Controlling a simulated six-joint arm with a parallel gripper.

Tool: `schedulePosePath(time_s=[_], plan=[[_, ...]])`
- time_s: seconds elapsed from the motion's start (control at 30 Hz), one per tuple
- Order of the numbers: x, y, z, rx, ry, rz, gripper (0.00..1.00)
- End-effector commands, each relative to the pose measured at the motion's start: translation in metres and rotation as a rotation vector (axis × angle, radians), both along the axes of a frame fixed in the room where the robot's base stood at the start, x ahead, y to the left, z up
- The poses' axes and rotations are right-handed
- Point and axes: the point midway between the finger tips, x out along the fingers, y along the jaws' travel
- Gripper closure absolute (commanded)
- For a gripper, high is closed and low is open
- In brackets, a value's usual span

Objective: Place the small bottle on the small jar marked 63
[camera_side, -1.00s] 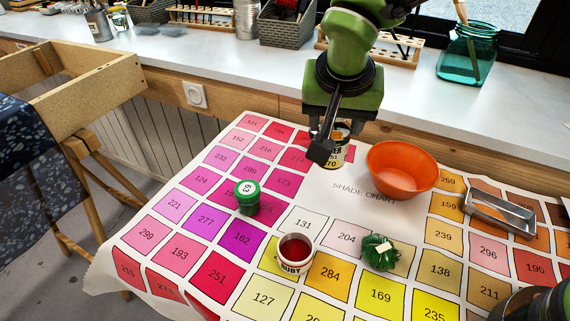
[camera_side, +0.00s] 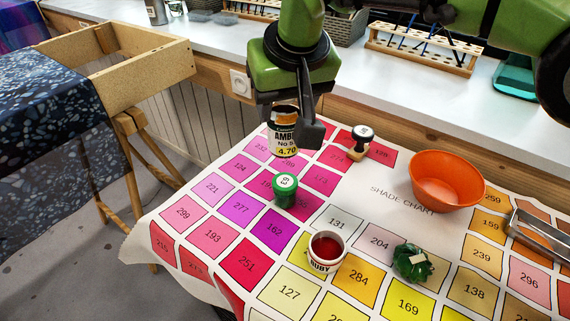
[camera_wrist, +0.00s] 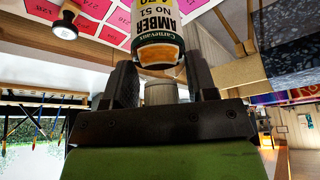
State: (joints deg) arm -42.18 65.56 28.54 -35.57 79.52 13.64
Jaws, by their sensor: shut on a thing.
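The small bottle (camera_side: 285,138), with an amber, cream and black label reading AMBER, is upright between the dark fingers of my gripper (camera_side: 292,118). My gripper is shut on it and holds it above the chart. The small green jar marked 63 (camera_side: 285,193) stands on the chart with its number on a pale top. In the side view the bottle appears just above and behind the jar, with a gap between them. In the wrist view the bottle (camera_wrist: 157,30) sits between the fingertips (camera_wrist: 160,82); the jar does not show there.
An orange bowl (camera_side: 446,182), a wooden-based stamp (camera_side: 361,142), an open RUBY pot (camera_side: 326,252), a green lumpy object (camera_side: 412,262) and a metal tray (camera_side: 540,238) rest on the shade chart (camera_side: 375,192). Chart squares left of the jar are clear.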

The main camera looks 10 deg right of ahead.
Motion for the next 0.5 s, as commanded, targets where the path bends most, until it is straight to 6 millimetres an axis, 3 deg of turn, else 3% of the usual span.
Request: schedulePosePath(time_s=[0.5], plan=[[-0.001, -0.001, -0.067, 0.0, 0.003, -0.001, 0.87]])
